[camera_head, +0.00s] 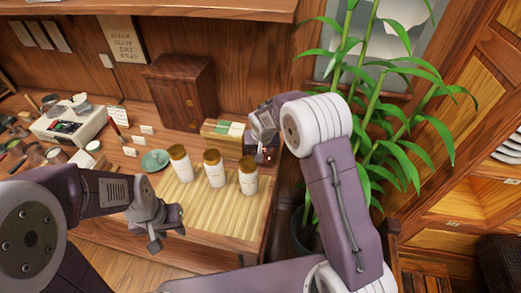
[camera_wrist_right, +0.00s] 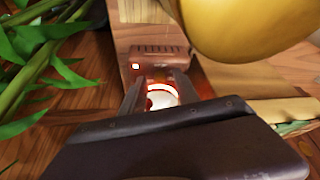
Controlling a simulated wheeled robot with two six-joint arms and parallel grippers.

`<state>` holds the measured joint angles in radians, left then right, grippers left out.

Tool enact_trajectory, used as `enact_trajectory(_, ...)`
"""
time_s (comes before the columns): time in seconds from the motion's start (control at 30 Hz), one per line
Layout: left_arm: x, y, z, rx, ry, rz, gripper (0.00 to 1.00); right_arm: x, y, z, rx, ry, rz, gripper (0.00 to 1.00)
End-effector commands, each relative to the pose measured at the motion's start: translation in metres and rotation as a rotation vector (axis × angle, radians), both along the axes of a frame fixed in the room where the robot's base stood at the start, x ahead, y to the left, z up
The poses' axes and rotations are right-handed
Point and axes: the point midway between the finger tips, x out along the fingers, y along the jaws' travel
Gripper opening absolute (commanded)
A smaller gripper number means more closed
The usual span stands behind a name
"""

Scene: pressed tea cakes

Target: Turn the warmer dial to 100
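The warmer (camera_head: 263,157) is a dark box at the right end of the table, partly covered by my right arm in the head view. My left gripper (camera_head: 163,232) is empty, fingers apart, near the table's front edge.
Several white jars with brown lids (camera_head: 214,168) stand on the slatted mat (camera_head: 205,225), left of the warmer. A green-and-tan box (camera_head: 222,131) and a wooden cabinet (camera_head: 182,92) stand behind them. A leafy plant (camera_head: 385,110) rises just right of the table.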

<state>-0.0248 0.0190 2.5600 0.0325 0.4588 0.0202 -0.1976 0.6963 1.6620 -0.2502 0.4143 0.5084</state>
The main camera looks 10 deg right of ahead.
Motion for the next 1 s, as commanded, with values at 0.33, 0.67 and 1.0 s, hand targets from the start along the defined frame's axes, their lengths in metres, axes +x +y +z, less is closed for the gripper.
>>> enact_trajectory(0.33, 0.000, 0.000, -0.001, 0.000, 0.000, 0.000, 0.36, -0.004, 0.001, 0.014, 0.001, -0.004, 0.001, 0.37)
enact_trajectory(0.67, 0.000, 0.000, -0.004, 0.000, 0.000, 0.000, 0.36, -0.031, 0.002, 0.075, 0.001, -0.003, 0.000, 0.37)
enact_trajectory(1.0, 0.000, 0.000, -0.004, 0.000, 0.000, 0.000, 0.36, -0.035, 0.002, 0.084, 0.000, 0.000, 0.001, 0.37)
